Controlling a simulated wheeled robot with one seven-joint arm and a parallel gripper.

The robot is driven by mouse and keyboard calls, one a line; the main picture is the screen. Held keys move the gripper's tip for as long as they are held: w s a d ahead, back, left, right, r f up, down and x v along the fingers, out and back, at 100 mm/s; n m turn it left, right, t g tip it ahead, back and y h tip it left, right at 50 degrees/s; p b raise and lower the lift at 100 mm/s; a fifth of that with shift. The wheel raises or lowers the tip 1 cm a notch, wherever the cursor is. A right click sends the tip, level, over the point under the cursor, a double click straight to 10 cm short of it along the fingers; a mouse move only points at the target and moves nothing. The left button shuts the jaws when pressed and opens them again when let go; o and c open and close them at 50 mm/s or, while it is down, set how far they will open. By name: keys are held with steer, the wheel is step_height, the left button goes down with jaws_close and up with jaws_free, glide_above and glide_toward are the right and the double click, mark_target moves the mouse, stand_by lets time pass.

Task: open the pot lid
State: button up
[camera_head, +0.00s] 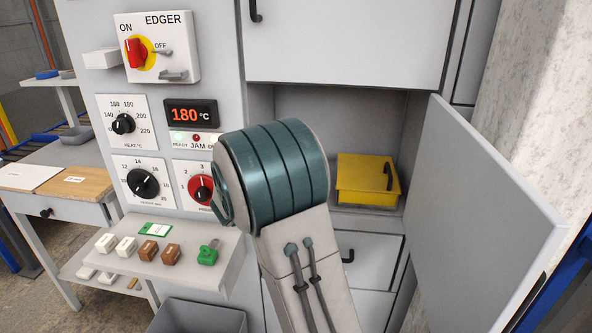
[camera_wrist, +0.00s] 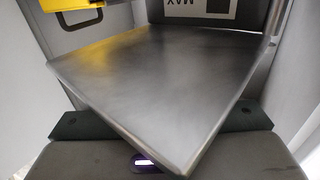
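A yellow box-like pot (camera_head: 366,195) with a dark handle stands in the open cabinet compartment in the head view. Its top looks closed; I cannot make out a separate lid clearly. In the wrist view, part of a yellow body (camera_wrist: 88,9) shows at the upper left, cut by the frame, with a dark handle beside it. My gripper (camera_wrist: 160,125) shows at the bottom of the wrist view as dark pads on either side. A grey metal plate covers its middle, so its opening and any contact are hidden. In the head view my arm hides it.
The grey metal plate (camera_wrist: 165,85) fills the middle of the wrist view; a MAX label (camera_wrist: 190,8) is behind it. The cabinet door (camera_head: 480,200) stands open on the right. A control panel (camera_head: 150,125) and a small shelf with blocks (camera_head: 185,262) are on the left.

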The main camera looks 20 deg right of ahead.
steer(key=shift+a, duration=0.2)
steer(key=shift+s+a, duration=0.1)
steer(key=shift+a, duration=0.2)
steer(key=v, duration=1.3)
